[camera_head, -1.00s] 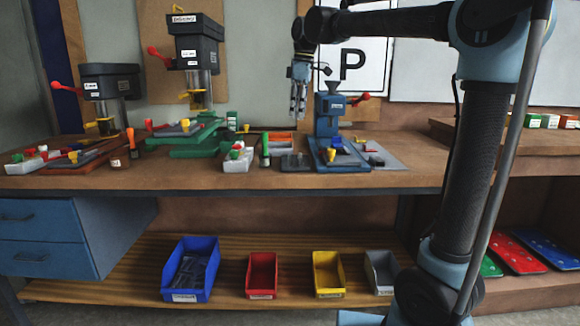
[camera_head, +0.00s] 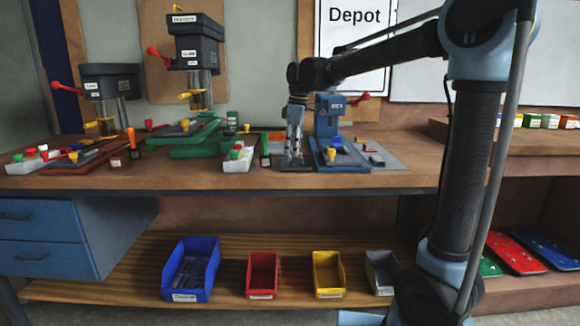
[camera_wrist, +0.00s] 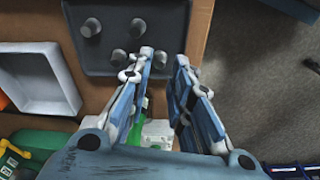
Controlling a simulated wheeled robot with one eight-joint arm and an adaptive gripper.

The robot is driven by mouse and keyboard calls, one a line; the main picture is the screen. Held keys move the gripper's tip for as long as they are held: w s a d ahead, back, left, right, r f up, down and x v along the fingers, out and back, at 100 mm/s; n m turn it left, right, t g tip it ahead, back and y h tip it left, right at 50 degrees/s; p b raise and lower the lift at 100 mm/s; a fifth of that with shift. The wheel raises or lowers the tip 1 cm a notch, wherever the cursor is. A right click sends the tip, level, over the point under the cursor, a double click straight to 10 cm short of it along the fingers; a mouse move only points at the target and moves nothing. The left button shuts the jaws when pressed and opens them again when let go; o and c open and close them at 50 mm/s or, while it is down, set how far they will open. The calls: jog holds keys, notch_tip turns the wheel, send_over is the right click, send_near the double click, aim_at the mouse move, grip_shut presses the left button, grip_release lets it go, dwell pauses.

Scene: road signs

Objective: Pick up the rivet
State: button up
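Several small dark grey rivets stand on a shallow dark grey tray (camera_wrist: 170,18) in the wrist view. One rivet (camera_wrist: 90,28) is at the far left, another (camera_wrist: 139,28) is to its right, and others are nearer, by my left-hand finger. My gripper (camera_wrist: 165,57) is open, with a clear gap between its fingers. One rivet (camera_wrist: 158,60) shows in that gap, close to the left finger; I cannot tell whether they touch. In the head view my gripper (camera_head: 293,155) points down over the tray (camera_head: 297,168), and the rivets are hidden or too small to see.
A blue press (camera_head: 327,115) stands just right of my gripper on the wooden bench. A white bin (camera_head: 237,162) and a dark green upright item (camera_head: 265,150) stand to its left. The white tray (camera_wrist: 38,80) lies left of the rivet tray.

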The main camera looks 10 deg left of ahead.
aim_at(290, 166)
jog(key=shift+a+f, duration=0.15)
jog(key=shift+f, duration=0.8)
jog(key=shift+a+f, duration=0.15)
jog(key=shift+f, duration=0.75)
jog(key=shift+c, duration=0.6)
jog(key=shift+c, duration=1.3)
jog(key=shift+r, duration=0.1)
jog(key=shift+c, duration=0.4)
notch_tip(290, 166, up, 10)
